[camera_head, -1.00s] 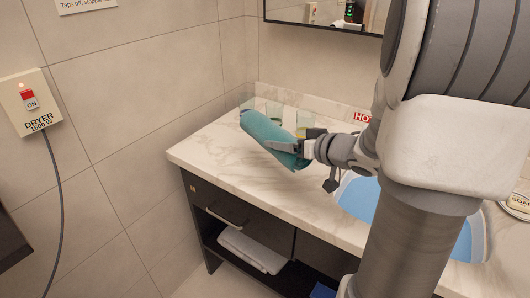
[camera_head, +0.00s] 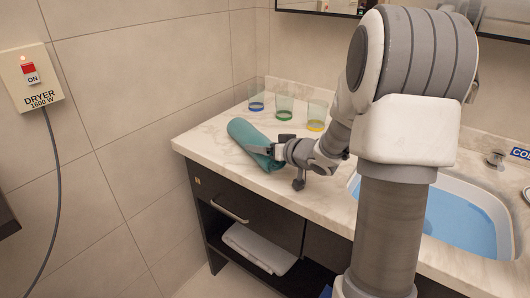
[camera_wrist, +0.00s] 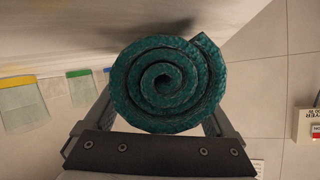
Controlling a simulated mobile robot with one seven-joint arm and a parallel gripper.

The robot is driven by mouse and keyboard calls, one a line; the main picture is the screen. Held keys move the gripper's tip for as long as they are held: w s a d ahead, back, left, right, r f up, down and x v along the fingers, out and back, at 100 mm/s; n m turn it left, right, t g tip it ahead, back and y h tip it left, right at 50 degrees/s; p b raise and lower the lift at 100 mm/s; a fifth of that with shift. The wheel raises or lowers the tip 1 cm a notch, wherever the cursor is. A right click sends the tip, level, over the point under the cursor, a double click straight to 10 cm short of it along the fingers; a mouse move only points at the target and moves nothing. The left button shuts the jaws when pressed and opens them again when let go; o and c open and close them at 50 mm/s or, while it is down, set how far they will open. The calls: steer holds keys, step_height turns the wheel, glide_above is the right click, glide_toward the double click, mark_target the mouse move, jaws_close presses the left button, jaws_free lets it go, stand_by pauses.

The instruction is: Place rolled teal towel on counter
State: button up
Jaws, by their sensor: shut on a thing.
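The rolled teal towel (camera_head: 253,142) is at the left end of the marble counter (camera_head: 207,140), in front of the glasses. My gripper (camera_head: 266,150) is shut on its near end. In the head view the towel appears very low over the counter or on it; I cannot tell whether it touches. In the wrist view the towel's spiral end (camera_wrist: 167,84) faces the camera, between the two fingers of my gripper (camera_wrist: 165,115). The towel's far end is hidden there.
Blue (camera_head: 256,100), green (camera_head: 284,107) and yellow-based (camera_head: 316,115) glasses stand just behind the towel. A sink (camera_head: 455,222) with blue inside lies to the right. A folded white towel (camera_head: 260,249) is on the shelf below. A dryer box (camera_head: 30,78) hangs on the left wall.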

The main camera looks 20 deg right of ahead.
steer(key=shift+f, duration=0.1)
steer(key=o, duration=1.2)
steer(key=shift+o, duration=0.2)
steer(key=shift+r, duration=0.25)
steer(key=p+v, duration=0.3)
steer(key=v, duration=0.7)
steer(key=shift+s+d+r+p, duration=0.15)
steer(key=shift+s+p, duration=0.1)
steer(key=shift+p, duration=0.15)
steer(key=shift+s+d+r, duration=0.1)
steer(key=shift+s+r, duration=0.05)
steer(key=shift+s, duration=0.5)
